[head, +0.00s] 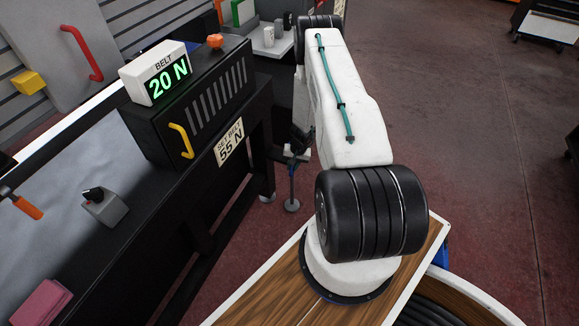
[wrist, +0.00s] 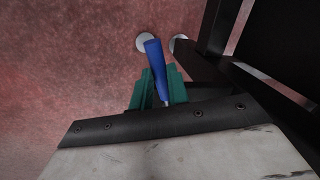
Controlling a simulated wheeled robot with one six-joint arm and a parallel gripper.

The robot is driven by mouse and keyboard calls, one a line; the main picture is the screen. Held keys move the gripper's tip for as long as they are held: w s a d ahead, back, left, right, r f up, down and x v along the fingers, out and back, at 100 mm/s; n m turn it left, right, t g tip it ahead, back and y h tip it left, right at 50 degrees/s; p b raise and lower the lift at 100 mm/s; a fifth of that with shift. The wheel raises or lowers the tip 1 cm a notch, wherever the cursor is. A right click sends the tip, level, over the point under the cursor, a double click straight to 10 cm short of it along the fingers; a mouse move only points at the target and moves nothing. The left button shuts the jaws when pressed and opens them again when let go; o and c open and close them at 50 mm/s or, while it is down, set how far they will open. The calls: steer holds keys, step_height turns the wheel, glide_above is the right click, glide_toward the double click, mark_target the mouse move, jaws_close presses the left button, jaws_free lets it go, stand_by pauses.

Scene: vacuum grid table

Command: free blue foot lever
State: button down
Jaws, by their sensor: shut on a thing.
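The blue foot lever (wrist: 153,55) shows in the wrist view as a blue bar, its far end over the red floor. My gripper (wrist: 158,86) has teal fingers on both sides of the bar's near part and is shut on it. The lever's near end is partly hidden by the fingers and the dark edge of my wrist. I cannot make out the lever clearly there.
Round leveling feet (head: 291,205) rest on the floor. The floor (head: 480,130) to the right is open.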

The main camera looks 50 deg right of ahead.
steer(key=shift+w+r, duration=0.1)
steer(key=shift+w, duration=0.05)
steer(key=c, duration=1.3)
jaws_free()
steer(key=shift+c, duration=0.2)
step_height(320, 180, up, 8)
steer(key=s, duration=0.1)
steer(key=shift+s+d+f, duration=0.15)
steer(key=shift+d+f, duration=0.05)
steer(key=shift+d, duration=0.25)
